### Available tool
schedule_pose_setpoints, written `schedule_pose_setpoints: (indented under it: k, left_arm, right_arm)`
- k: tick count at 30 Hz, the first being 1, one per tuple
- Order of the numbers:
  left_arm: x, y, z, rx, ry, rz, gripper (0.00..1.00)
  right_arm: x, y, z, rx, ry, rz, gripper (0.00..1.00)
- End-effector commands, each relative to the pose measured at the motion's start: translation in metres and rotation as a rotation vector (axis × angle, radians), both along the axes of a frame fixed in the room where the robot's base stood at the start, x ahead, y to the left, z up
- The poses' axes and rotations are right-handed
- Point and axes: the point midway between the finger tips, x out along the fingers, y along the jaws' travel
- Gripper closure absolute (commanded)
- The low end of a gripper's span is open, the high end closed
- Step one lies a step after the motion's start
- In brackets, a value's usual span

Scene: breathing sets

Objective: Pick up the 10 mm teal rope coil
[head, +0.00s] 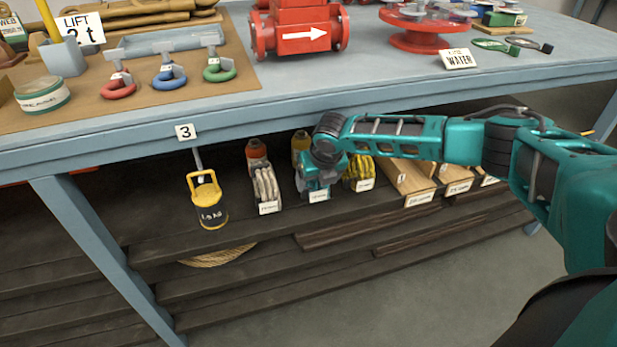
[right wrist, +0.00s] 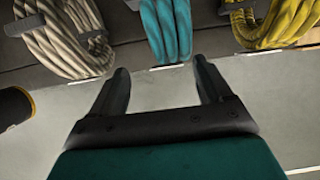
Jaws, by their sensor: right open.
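In the head view my right gripper (head: 313,178) is at the lower shelf under the bench, in front of the teal coil's place. It and my wrist cover most of the coil there, and the similar teal colours are hard to separate. My left gripper is out of view.
The beige coil (head: 266,187) and yellow coil (head: 360,172) sit close on either side. A yellow-handled black cylinder (head: 208,202) hangs at the left. Wooden blocks (head: 409,180) lie to the right. The bench edge (head: 250,127) overhangs the shelf.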

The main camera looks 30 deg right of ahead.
Motion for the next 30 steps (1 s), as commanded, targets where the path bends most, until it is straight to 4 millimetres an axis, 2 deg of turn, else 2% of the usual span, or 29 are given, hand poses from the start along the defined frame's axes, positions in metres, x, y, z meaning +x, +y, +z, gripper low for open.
schedule_pose_setpoints:
  k: [16,26,30]
  left_arm:
    - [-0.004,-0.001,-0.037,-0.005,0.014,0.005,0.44]
    - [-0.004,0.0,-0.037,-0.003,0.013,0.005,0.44]
    - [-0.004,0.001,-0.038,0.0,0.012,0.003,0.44]
  right_arm:
    - [0.025,-0.013,-0.061,0.002,0.0,-0.002,0.21]
    - [0.027,-0.014,-0.065,0.002,-0.002,-0.001,0.21]
    - [0.027,-0.014,-0.064,0.002,-0.002,-0.001,0.34]
